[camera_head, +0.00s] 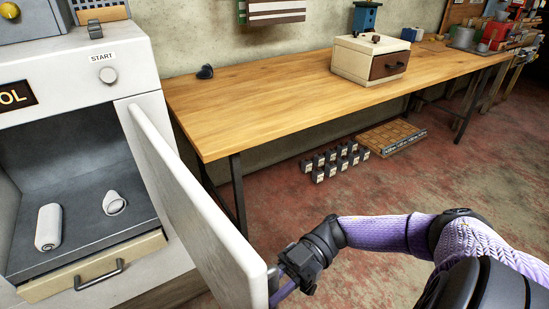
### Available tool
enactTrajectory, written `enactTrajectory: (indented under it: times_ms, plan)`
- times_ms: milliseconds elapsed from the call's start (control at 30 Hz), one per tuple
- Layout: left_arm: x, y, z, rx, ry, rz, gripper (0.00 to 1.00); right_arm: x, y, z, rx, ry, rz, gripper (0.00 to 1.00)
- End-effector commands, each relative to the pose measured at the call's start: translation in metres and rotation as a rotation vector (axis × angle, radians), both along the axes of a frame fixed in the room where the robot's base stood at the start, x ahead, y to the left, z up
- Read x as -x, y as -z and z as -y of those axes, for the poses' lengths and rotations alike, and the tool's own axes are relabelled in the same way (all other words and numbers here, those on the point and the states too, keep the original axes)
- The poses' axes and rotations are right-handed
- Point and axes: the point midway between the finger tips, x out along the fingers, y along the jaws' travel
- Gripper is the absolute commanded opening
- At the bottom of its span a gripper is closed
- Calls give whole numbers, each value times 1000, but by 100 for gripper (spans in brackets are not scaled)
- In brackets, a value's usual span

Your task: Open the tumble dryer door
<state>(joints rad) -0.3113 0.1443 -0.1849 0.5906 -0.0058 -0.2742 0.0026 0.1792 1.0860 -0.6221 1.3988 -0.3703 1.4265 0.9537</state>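The white tumble dryer (104,77) stands at the left, with a START button and knob on its front. Its door (196,203) is swung wide open and juts out from the right side of the opening toward me. My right gripper (277,287) is at the door's free edge, low in the view. The door edge and the bottom of the picture partly hide its fingers, so I cannot tell whether they grip the door or a handle. My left gripper is not in view.
Inside the dryer lie a white bottle (48,227) and a small white cup (114,203). A drawer front with a dark handle (99,275) is below. A wooden workbench (270,100) runs behind the door. Small dark boxes (334,160) sit on the floor under it. Open floor lies right of the door.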

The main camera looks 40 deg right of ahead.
Motion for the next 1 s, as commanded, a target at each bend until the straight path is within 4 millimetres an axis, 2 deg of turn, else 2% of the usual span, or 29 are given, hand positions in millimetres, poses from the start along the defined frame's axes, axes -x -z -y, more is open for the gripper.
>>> enactTrajectory:
  times_ms: [500,533,667,900,1000]
  plan:
    - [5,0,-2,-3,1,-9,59,0,2,0,5,0,-3,0]
    - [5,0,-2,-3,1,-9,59,0,2,0,5,0,-3,29]
    - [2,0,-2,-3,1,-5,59,-1,1,0,4,1,-2,56]
    - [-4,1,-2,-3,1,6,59,-1,0,1,2,2,0,56]
    - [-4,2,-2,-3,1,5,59,-1,1,8,4,4,-1,56]
